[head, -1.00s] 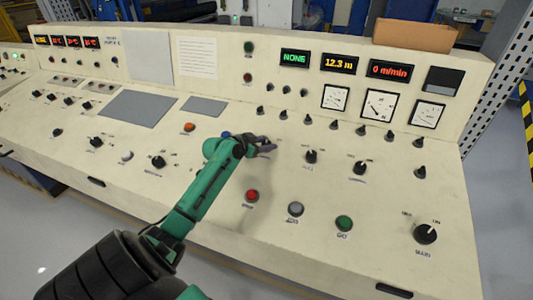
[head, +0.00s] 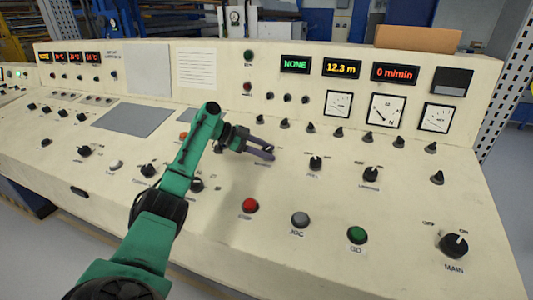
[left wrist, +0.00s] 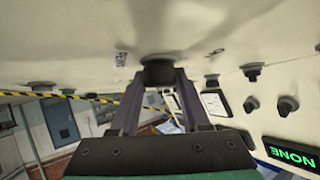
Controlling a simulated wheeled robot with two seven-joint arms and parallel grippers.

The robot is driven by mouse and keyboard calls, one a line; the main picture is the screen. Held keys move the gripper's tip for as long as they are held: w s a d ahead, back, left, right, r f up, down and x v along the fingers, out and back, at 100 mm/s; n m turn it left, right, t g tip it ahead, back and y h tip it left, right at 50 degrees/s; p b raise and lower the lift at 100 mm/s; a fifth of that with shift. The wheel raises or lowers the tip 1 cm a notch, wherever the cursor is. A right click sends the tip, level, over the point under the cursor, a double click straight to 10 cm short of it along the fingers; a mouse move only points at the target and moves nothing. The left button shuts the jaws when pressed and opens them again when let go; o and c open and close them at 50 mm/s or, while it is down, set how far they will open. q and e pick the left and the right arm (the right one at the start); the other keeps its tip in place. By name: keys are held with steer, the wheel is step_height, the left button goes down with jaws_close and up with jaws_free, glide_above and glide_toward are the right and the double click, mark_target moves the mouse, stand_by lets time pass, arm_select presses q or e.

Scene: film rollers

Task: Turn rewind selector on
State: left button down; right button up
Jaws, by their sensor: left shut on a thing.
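My left gripper (head: 262,150) reaches over the sloped console, its fingers at a small knob in the lower knob row. In the left wrist view my left gripper (left wrist: 159,78) has one finger on each side of a black rotary knob, the selector (left wrist: 158,68); it is shut on it. A small label beside the knob is upside down and hard to read. In the head view the fingers largely hide this knob and its pointer, so I cannot tell its setting. My right gripper is not in view.
Other black knobs stand to the right, one (head: 316,162) closest and another (head: 370,174) further on. Red (head: 250,205), grey (head: 300,219) and green (head: 357,234) buttons sit nearer the front. A green display (head: 295,64) reads NONE. A cardboard box (head: 418,38) is on the console top.

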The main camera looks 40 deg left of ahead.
arm_select(q)
steer(key=shift+r, duration=0.1)
stand_by(0.3)
steer(key=shift+c, duration=1.9)
jaws_free()
steer(key=shift+s+a, duration=0.1)
steer(key=shift+a, duration=0.05)
steer(key=b+v, duration=0.1)
steer(key=v, duration=1.3)
steer(key=shift+r, duration=0.15)
steer(key=shift+a, duration=0.1)
